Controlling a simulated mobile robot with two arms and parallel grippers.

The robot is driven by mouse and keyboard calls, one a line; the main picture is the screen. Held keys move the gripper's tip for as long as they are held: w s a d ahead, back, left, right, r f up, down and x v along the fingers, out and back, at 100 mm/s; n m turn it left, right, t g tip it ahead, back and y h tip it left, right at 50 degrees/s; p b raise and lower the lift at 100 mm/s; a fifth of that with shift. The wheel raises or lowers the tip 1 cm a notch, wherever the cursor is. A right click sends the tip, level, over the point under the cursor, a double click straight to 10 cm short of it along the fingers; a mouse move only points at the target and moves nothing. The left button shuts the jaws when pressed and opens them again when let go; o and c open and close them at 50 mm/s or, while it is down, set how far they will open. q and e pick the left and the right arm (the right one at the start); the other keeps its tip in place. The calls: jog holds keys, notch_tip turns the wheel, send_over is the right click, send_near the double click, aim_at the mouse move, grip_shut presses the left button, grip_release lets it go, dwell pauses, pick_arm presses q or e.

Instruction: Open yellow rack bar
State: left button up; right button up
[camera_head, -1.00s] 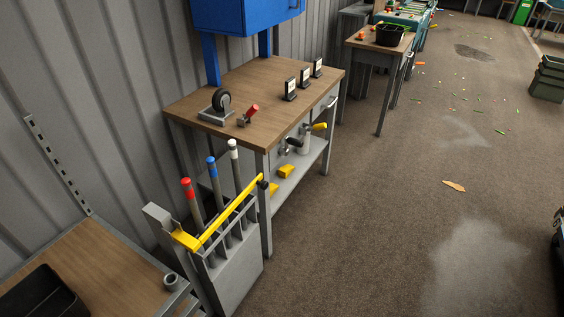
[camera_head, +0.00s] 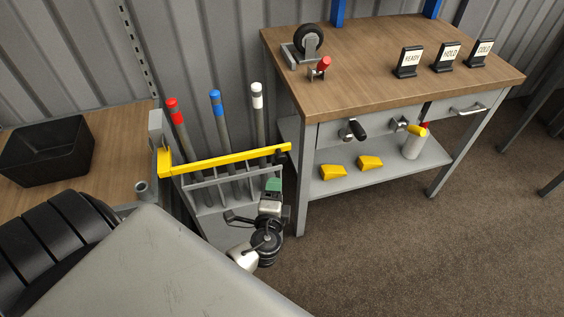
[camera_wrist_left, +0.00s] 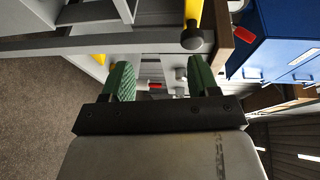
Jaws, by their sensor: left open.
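The yellow rack bar (camera_head: 225,160) lies across the front of the grey rack (camera_head: 205,210), over three poles with red (camera_head: 172,104), blue (camera_head: 216,97) and white (camera_head: 257,90) tops. Its left end meets a yellow bracket on the rack post; its right end has a dark knob. My left gripper (camera_head: 274,185) is just below the knob end, apart from the bar as far as I can tell. In the left wrist view the gripper (camera_wrist_left: 161,72) is open with green fingers and nothing between them. The yellow bar (camera_wrist_left: 194,12) and knob (camera_wrist_left: 192,37) show beyond the right-hand finger.
A wooden workbench (camera_head: 390,70) with signs, a caster wheel and a lower shelf (camera_head: 385,158) stands right of the rack. A table with a black bin (camera_head: 48,152) stands left. Corrugated wall is behind. Floor (camera_head: 400,250) at right is clear.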

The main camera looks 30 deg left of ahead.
aim_at(281, 161)
pick_arm(q)
jog(key=shift+t+y, duration=0.3)
jog(key=shift+t, duration=0.3)
jog(key=w+a+r, duration=0.1)
jog(key=w, duration=0.2)
jog(key=w+a+r, duration=0.1)
jog(key=w, duration=0.2)
jog(key=w+a+r, duration=0.1)
jog(key=w+a, duration=0.1)
jog(key=w, duration=0.1)
jog(key=shift+w+r, duration=0.2)
jog(key=shift+r, duration=0.05)
jog(key=shift+w+a, duration=0.2)
jog(key=shift+w, duration=0.3)
pick_arm(e)
jog(key=shift+s+d+f, duration=0.3)
jog(key=shift+s+d, duration=0.05)
jog(key=shift+s, duration=0.3)
pick_arm(q)
grip_shut()
